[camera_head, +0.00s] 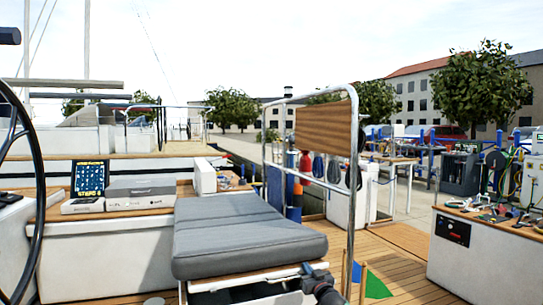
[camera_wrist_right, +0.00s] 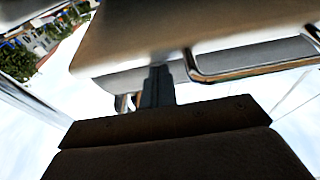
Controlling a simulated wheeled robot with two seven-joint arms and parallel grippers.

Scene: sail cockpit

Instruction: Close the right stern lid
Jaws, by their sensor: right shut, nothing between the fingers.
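A stern lid topped with a grey cushion (camera_head: 245,235) is in the lower middle of the head view. A dark gap shows between its pale front edge and the white box below, so it looks raised; how far is hard to tell. My right gripper (camera_head: 308,268) is at the lid's front right corner. In the right wrist view, my right gripper (camera_wrist_right: 158,85) is shut and empty, with its tip close to a pale panel edge (camera_wrist_right: 180,50); I cannot tell whether they touch. My left gripper is not in view.
A metal rail (camera_head: 354,180) with a wooden board (camera_head: 326,128) stands just behind and right of the lid. A black steering wheel (camera_head: 38,190) is at the left. A white workbench (camera_head: 470,262) with tools stands at the right.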

